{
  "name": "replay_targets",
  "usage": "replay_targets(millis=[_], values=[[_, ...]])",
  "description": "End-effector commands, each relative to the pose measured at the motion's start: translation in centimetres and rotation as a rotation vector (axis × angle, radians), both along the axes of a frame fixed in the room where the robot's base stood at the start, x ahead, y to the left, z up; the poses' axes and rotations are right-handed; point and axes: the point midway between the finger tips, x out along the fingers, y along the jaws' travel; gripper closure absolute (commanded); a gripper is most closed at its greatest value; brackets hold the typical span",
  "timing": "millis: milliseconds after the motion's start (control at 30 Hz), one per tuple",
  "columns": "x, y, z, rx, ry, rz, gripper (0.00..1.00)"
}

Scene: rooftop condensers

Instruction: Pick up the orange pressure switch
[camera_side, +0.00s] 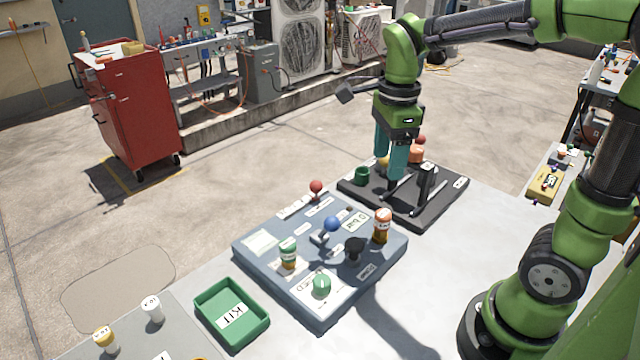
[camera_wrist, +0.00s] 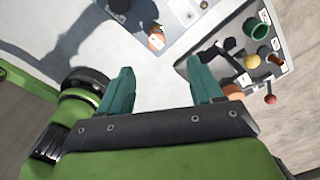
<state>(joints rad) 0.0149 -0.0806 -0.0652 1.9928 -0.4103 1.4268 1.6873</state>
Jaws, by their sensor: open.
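Two orange pieces show, and I cannot tell for sure which is the pressure switch. One is an orange cylinder with a pale top (camera_side: 383,226), upright at the right corner of the blue-grey panel (camera_side: 262,279); in the wrist view it (camera_wrist: 156,41) lies beyond the gap between my fingers. The other is a salmon-orange piece (camera_side: 417,154) on the black tray (camera_side: 431,215), partly behind my gripper; in the wrist view it (camera_wrist: 233,91) is partly hidden beside my right finger. My gripper (camera_side: 391,166) is open and empty above the tray; its teal fingers show in the wrist view (camera_wrist: 160,75).
The panel carries a blue ball lever (camera_side: 333,224), a red knob (camera_side: 316,187), a black knob (camera_side: 354,246), a green knob (camera_side: 321,284) and a green-banded cylinder (camera_side: 288,253). The tray holds a green cup (camera_side: 362,175). A green KIT bin (camera_side: 255,333) stands at front left.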

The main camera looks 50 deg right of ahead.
Motion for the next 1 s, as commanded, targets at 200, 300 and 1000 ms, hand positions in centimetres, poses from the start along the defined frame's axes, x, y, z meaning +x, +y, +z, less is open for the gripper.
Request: replay_targets(millis=[200,300,1000], values=[[-0.5,-0.1,0.4,0.000,0.026,-0.272,0.35],[-0.5,-0.1,-0.5,0.001,0.030,-0.296,0.35],[-0.5,-0.1,-11.5,0.002,0.027,-0.294,0.35]])
